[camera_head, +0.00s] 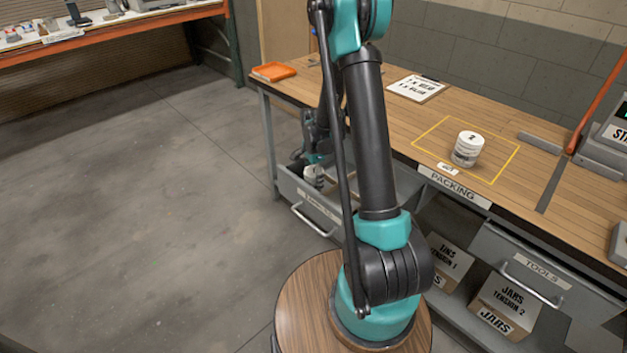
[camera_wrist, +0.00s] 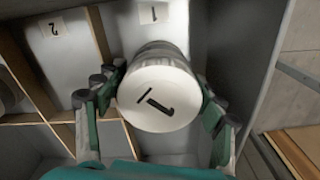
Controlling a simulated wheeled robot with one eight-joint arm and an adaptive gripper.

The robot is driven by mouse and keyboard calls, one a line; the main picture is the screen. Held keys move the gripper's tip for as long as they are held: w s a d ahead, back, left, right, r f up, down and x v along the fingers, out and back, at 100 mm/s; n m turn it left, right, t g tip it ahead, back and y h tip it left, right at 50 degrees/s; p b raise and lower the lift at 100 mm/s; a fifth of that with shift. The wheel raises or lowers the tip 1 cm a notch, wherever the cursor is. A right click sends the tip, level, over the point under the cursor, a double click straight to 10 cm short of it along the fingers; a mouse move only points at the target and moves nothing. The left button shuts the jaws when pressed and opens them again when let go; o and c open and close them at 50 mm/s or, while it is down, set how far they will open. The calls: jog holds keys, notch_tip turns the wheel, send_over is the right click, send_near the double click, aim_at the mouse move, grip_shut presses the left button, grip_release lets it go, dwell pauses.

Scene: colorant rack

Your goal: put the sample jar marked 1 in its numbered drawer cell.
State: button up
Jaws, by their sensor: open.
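The sample jar marked 1 (camera_wrist: 160,97) has a white lid with a black 1 and a grey body. In the wrist view it is in the drawer cell whose back wall carries a tag with a 1 (camera_wrist: 153,12). My gripper (camera_wrist: 154,108) is open, its teal and black fingers on either side of the jar. I cannot tell whether the fingers touch it, and the jar's base is hidden. In the head view my gripper is down at the open drawer (camera_head: 290,187), mostly behind my arm. A pale jar (camera_head: 314,174) shows there; its mark is unreadable.
Wooden dividers (camera_wrist: 102,38) separate the cells; a neighbouring tag reads 2 (camera_wrist: 54,28). A jar marked 2 (camera_head: 467,149) stands inside the yellow outline on the bench (camera_head: 400,135). The floor at left is clear.

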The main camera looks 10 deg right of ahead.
notch_tip(320, 180, up, 11)
jog(key=shift+r, duration=0.1)
jog(key=shift+s+d+r, duration=0.1)
jog(key=shift+s+r, duration=0.25)
jog(key=shift+r, duration=0.05)
jog(key=s+d+n+t, duration=0.1)
jog(key=s+n, duration=0.3)
jog(key=s, duration=0.3)
jog(key=s+d+r+n+t, duration=0.1)
jog(key=s+n, duration=0.4)
jog(key=s, duration=0.3)
jog(key=s+d+r+n+t, duration=0.1)
jog(key=s+n+t, duration=0.1)
jog(key=s+n, duration=0.3)
jog(key=shift+s+d, duration=0.2)
jog(key=shift+s, duration=0.45)
jog(key=shift+s+d, duration=0.2)
jog(key=shift+s, duration=0.45)
jog(key=shift+s+f+n, duration=0.2)
jog(key=shift+s+n, duration=0.2)
